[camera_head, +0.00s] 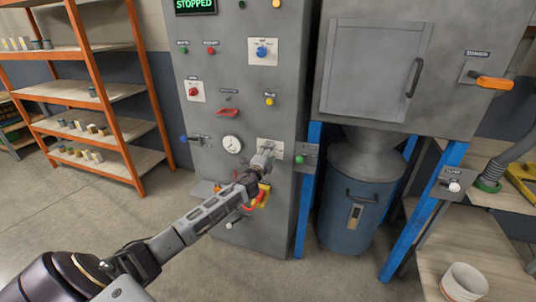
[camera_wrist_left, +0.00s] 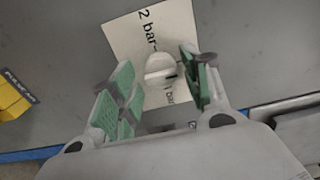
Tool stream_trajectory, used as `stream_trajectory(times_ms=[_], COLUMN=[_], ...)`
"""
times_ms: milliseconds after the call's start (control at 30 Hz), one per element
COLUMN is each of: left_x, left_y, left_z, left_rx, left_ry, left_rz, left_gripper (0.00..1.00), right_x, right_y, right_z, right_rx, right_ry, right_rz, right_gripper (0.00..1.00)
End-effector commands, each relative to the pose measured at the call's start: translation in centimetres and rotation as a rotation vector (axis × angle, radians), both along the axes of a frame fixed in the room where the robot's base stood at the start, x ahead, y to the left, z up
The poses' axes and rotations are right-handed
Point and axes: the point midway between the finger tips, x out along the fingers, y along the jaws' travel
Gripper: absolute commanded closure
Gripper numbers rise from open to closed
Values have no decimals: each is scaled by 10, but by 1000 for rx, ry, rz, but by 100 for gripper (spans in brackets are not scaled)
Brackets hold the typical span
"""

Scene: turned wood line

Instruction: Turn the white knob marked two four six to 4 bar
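The white knob (camera_wrist_left: 160,68) shows in the left wrist view, on a pale plate (camera_wrist_left: 180,28) with "2 bar" printed near its top edge and a partly hidden "bar" lower down. In the head view the plate (camera_head: 276,142) is on the front of the grey cabinet, and my left gripper hides the knob. My left gripper (camera_head: 262,160) is at the plate. My right gripper is not in view.
A round gauge (camera_head: 232,144) is left of the plate, with a blue-handled lever (camera_head: 195,138) further left. A green button box (camera_head: 305,157) is close on the right. Red and yellow parts (camera_head: 258,197) lie below my gripper. An orange shelf rack (camera_head: 95,90) stands at left.

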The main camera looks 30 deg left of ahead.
Motion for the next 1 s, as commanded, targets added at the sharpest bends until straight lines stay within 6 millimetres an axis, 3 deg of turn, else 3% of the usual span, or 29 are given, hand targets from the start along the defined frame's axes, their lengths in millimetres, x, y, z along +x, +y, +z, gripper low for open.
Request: stream_trajectory(times_ms=[533,1000], left_x=[-4,-34], left_y=[0,-7], left_z=[1,0], left_rx=[0,0], left_ry=[-1,-1], left_rz=[2,1], left_gripper=[47,47], right_x=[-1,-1], right_y=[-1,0], right_z=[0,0], right_rx=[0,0], right_ry=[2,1], right_rz=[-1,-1], right_gripper=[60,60])
